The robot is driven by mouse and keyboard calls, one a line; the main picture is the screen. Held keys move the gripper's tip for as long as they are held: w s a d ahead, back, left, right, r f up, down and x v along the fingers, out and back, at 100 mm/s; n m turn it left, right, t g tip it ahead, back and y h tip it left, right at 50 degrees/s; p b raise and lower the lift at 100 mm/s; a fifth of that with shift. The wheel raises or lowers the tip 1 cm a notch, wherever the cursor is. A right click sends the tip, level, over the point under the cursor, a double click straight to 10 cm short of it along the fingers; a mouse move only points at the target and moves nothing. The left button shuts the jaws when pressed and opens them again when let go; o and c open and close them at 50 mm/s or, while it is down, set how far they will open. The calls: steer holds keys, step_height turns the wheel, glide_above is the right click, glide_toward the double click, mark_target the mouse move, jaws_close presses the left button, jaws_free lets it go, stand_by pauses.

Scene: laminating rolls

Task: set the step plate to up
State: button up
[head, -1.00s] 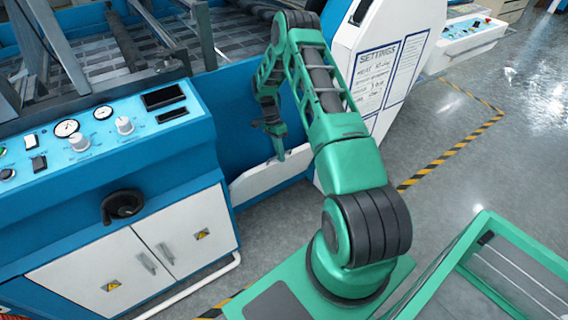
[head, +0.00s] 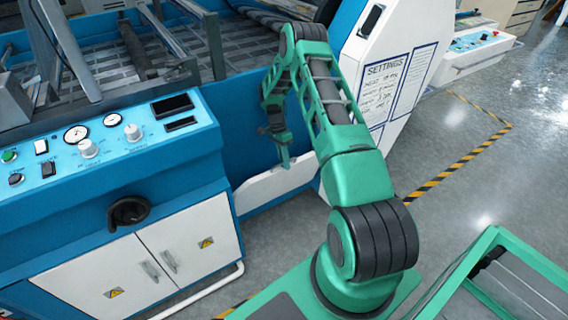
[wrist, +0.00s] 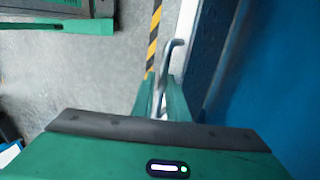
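The step plate (head: 277,188) is a pale panel low on the blue machine, between the control console and the white side panel. In the head view my gripper (head: 285,163) points down at its upper edge. In the wrist view my gripper (wrist: 160,88) has its two green fingers on either side of a thin grey bar with a bent end (wrist: 174,46). I cannot tell whether the fingers press on this bar, nor whether it belongs to the plate.
The blue machine wall (wrist: 252,75) stands close on the right in the wrist view. The console (head: 105,150) with its black handwheel (head: 128,212) is left of my arm. Open grey floor with a striped line (head: 460,160) lies to the right.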

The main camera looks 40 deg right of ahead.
steer(key=shift+w+a+r, duration=0.2)
steer(key=shift+w+r, duration=0.05)
steer(key=shift+r, duration=0.15)
step_height(320, 180, up, 3)
steer(key=shift+r, duration=0.15)
steer(key=s+a+r, duration=0.2)
steer(key=a+r, duration=0.4)
steer(key=a, duration=0.5)
steer(key=shift+s+r, duration=0.3)
steer(key=shift+r, duration=0.1)
steer(key=s+d+r+n, duration=0.1)
steer(key=s+r+n, duration=0.1)
steer(key=s+r, duration=0.45)
steer(key=s+d+r+n+t+h, duration=0.1)
steer(key=s+d+r+n, duration=0.15)
steer(key=r, duration=0.65)
steer(key=s+r+n, duration=0.2)
steer(key=s+r, duration=0.3)
steer(key=r, duration=0.3)
steer(key=s+a+r+n+t, duration=0.1)
steer(key=s+a+r+n, duration=0.1)
steer(key=s, duration=0.9)
steer(key=s+a+r+n+t+y, duration=0.1)
steer(key=s+r+n, duration=0.3)
steer(key=s, duration=0.7)
steer(key=shift+s+a+t, duration=0.3)
steer(key=shift+a+t, duration=0.2)
steer(key=shift+a, duration=0.3)
